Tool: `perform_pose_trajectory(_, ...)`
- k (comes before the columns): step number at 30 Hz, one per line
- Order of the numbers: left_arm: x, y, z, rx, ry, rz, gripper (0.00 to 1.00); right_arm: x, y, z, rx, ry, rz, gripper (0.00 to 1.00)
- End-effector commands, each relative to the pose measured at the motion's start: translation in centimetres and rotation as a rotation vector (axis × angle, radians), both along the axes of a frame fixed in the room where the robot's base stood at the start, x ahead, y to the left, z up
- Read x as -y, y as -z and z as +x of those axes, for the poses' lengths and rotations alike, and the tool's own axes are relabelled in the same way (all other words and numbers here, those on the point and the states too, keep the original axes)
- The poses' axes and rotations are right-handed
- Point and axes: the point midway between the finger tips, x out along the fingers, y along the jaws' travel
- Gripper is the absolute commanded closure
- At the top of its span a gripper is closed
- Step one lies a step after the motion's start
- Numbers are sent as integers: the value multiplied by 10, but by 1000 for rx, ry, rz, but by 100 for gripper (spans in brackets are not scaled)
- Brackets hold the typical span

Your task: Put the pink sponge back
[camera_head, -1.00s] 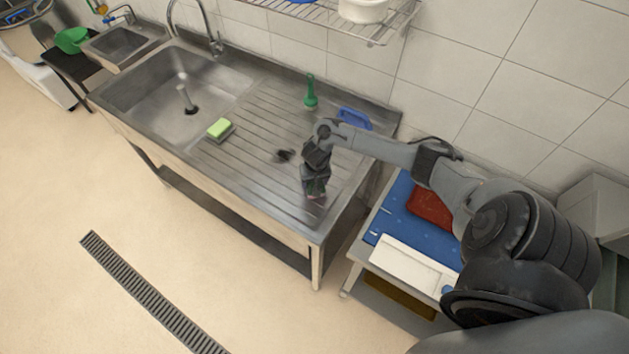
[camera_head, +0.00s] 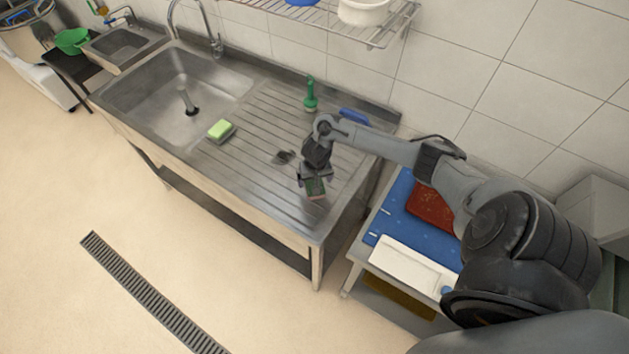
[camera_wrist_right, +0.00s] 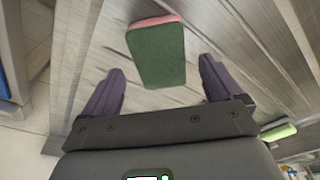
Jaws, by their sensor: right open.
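The pink sponge (camera_wrist_right: 157,52) has a dark green scouring face turned up and a pink edge at its far side in the right wrist view. It lies on the ribbed steel drainboard, and it also shows in the head view (camera_head: 316,189) near the front right corner. My right gripper (camera_wrist_right: 160,80) is open and empty, its two purple-grey fingers pointing toward the sponge from either side, apart from it. In the head view the right gripper (camera_head: 314,178) is just above and behind the sponge. My left gripper is not in view.
A green sponge (camera_head: 221,130) sits on the drainboard beside the sink basin (camera_head: 165,95). A side table with blue (camera_head: 400,220) and red (camera_head: 430,207) boards is at right.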

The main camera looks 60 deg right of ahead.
Motion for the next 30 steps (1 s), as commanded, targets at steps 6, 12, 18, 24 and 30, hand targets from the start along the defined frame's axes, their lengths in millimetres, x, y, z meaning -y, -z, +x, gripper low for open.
perform_pose_trajectory(6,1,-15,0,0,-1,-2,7,-4,-45,-3,3,-2,-1,7)
perform_pose_trajectory(12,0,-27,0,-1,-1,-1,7,-7,-78,-7,1,-2,-2,7)
perform_pose_trajectory(18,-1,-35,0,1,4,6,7,-16,-88,-8,6,-23,0,7)
perform_pose_trajectory(24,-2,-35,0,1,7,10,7,-74,-67,0,79,-240,-4,7)
perform_pose_trajectory(30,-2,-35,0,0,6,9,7,-184,-53,-3,231,-592,-49,7)
